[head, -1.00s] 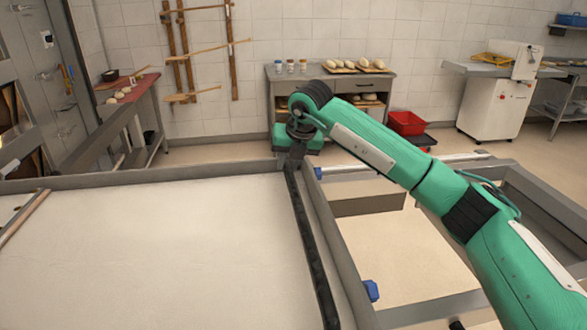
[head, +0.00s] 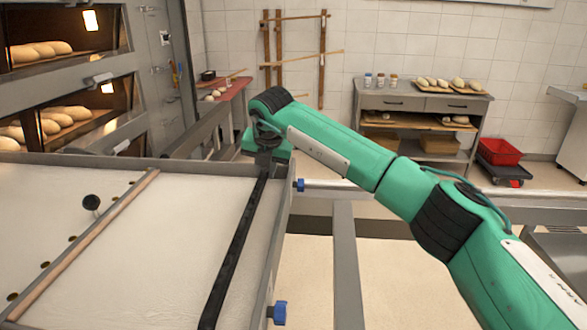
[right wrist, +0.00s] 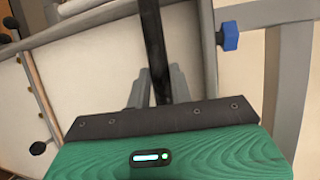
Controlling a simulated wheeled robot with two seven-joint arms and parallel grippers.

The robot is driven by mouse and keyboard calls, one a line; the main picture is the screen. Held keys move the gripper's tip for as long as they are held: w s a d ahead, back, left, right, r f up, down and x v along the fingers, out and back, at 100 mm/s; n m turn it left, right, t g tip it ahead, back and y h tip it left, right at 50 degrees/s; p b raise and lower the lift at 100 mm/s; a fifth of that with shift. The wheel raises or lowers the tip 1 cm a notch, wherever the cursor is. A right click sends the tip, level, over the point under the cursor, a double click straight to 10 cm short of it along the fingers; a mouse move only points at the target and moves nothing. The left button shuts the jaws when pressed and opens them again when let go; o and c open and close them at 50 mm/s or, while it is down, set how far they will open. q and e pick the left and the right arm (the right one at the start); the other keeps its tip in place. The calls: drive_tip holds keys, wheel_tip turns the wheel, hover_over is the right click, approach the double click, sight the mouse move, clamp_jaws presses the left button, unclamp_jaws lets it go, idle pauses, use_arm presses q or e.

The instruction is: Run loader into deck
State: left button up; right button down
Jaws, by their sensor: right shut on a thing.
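The loader (head: 160,245) is a wide pale belt in a grey frame. A black bar (head: 232,255) runs along its right side, and it also shows in the right wrist view (right wrist: 156,45). My right gripper (head: 265,160) is at the bar's far end, near the loader's far right corner. In the right wrist view its fingers (right wrist: 152,88) are shut on the bar, one on each side. The deck oven (head: 75,75) stands at the left, with loaves on two lit levels. My left gripper is out of view.
A wooden strip (head: 85,245) crosses the belt at left, near a black knob (head: 91,203). Blue knobs (head: 279,313) stick out from the frame's right side. A grey cabinet (head: 415,100) with dough and a red crate (head: 499,151) stand behind. Open floor shows between.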

drive_tip(key=a, duration=0.3)
drive_tip(key=shift+r, duration=0.25)
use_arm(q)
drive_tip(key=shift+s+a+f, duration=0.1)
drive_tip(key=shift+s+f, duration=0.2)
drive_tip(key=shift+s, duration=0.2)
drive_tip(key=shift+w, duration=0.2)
use_arm(e)
drive_tip(key=c, duration=1.6)
unclamp_jaws()
drive_tip(key=shift+w, duration=0.1)
drive_tip(key=o, duration=0.3)
drive_tip(key=shift+a, duration=0.15)
drive_tip(key=shift+o, duration=0.2)
drive_tip(key=shift+a, duration=0.15)
drive_tip(key=shift+d, duration=0.25)
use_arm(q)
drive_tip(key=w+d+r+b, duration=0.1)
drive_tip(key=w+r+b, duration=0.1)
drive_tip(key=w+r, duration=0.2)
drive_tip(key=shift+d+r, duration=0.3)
use_arm(e)
drive_tip(key=v, duration=1.3)
drive_tip(key=shift+s+r, duration=0.2)
drive_tip(key=shift+r, duration=0.05)
